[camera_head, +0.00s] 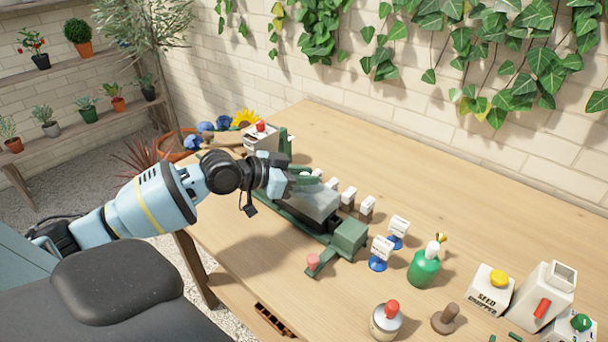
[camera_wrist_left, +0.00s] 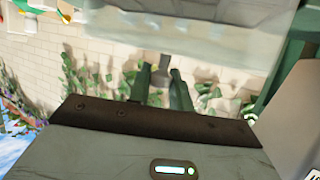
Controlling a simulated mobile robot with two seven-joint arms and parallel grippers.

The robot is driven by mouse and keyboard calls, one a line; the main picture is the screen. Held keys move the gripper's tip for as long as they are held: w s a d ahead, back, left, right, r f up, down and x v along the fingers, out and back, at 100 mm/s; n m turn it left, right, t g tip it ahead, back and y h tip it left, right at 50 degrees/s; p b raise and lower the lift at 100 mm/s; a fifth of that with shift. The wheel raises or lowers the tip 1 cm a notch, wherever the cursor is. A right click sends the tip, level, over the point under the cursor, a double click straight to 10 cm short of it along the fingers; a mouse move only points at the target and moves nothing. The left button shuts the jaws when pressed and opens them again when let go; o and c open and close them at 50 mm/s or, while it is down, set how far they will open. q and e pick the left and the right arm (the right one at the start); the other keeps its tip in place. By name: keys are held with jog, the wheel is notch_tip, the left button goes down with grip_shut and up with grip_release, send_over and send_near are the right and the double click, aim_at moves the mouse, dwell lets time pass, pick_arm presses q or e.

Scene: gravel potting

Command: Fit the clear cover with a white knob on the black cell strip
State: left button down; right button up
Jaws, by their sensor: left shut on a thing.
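The clear cover (camera_head: 316,204) is a pale see-through box over the green stand in the middle of the table. The black cell strip (camera_head: 338,232) shows as a dark piece at the cover's near right end. I cannot tell whether the cover is fully seated on it. My left gripper (camera_head: 303,178) is above the cover, shut on its knob, which the fingers mostly hide. In the left wrist view the green fingers (camera_wrist_left: 160,85) close around a small greyish knob (camera_wrist_left: 162,66), with the blurred cover (camera_wrist_left: 190,32) beyond. My right gripper is not in view.
A green block (camera_head: 350,236) and a lever with a pink knob (camera_head: 313,262) are at the stand's near end. White-topped markers (camera_head: 348,196) line its far side. A green bottle (camera_head: 424,267) and a seed chopper (camera_head: 490,288) stand right. The back right tabletop is clear.

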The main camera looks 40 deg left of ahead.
pick_arm(q)
jog(key=shift+f, duration=0.1)
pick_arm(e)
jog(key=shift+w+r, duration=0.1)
pick_arm(q)
jog(key=c, duration=0.8)
grip_release()
jog(key=shift+r+p, duration=2.15)
jog(key=shift+r, duration=1.4)
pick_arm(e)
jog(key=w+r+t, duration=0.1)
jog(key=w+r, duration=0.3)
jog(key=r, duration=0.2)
pick_arm(q)
jog(key=shift+f, duration=0.1)
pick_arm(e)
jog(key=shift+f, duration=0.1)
